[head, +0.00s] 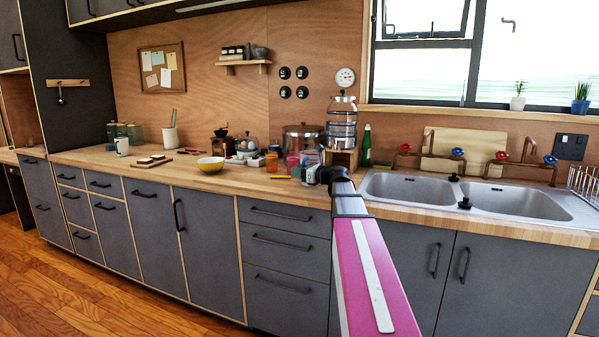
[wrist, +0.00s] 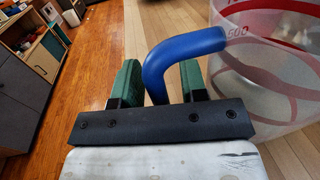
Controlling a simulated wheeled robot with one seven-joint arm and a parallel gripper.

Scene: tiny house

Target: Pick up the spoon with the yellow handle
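A small thin yellow piece (head: 280,177) lies on the counter near its front edge; it is too small to tell whether it is the spoon's handle. No spoon is clear in the wrist view. My gripper (head: 335,176) is over the counter's front edge, right of the yellow piece, seen from behind. In the wrist view my gripper's two green fingers (wrist: 158,84) stand apart. A bent blue handle (wrist: 184,48) of a clear measuring jug (wrist: 276,85) with red marks shows between them. I cannot tell whether a finger touches it.
A glass dispenser (head: 341,122) stands behind my gripper. The sink (head: 410,187) is to the right. The wooden floor (head: 90,290) is clear.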

